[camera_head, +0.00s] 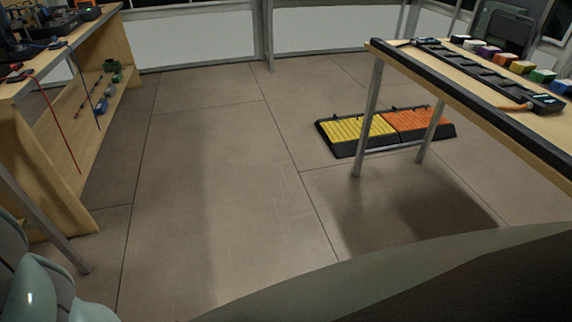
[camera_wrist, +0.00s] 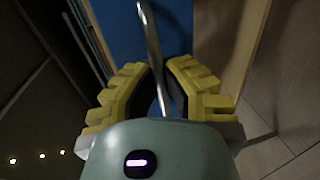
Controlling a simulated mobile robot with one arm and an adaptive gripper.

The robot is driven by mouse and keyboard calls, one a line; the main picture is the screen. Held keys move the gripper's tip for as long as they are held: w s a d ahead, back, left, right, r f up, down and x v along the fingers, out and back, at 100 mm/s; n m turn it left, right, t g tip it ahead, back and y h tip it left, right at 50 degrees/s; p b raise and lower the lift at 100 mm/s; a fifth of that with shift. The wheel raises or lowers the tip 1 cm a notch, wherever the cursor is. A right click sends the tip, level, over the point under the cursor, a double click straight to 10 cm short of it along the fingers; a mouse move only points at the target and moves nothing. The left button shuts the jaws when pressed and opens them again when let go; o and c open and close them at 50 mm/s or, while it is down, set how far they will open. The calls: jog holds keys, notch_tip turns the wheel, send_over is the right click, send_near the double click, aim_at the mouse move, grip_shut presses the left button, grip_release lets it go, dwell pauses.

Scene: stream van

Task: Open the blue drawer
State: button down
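The blue drawer front (camera_wrist: 192,30) fills the top middle of the wrist view. A curved silver bar handle (camera_wrist: 151,38) runs from the top edge down toward my gripper. My gripper (camera_wrist: 163,78) has two yellow ridged fingers with dark inner pads. The fingers are apart, and the lower part of the handle lies between them. Blue shows in the gap, and I see no clear contact of both pads on the bar. The head view shows neither the drawer nor my gripper's fingers.
In the head view, a wooden shelf unit (camera_head: 115,50) stands left and a table (camera_head: 470,75) with coloured blocks stands right. The middle floor (camera_head: 215,170) is clear. A wooden panel (camera_wrist: 243,45) borders the drawer.

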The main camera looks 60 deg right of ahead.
jog(key=f+b+v, duration=0.1)
jog(key=f+v, duration=0.1)
jog(key=v, duration=1.1)
jog(key=shift+s+d+f+b, duration=0.2)
jog(key=shift+s+f+b, duration=0.15)
jog(key=shift+f, duration=0.05)
jog(key=c, duration=1.7)
grip_release()
jog(key=shift+s+d+r, duration=0.1)
jog(key=shift+s+d, duration=0.05)
jog(key=o, duration=0.6)
jog(key=shift+o, duration=0.2)
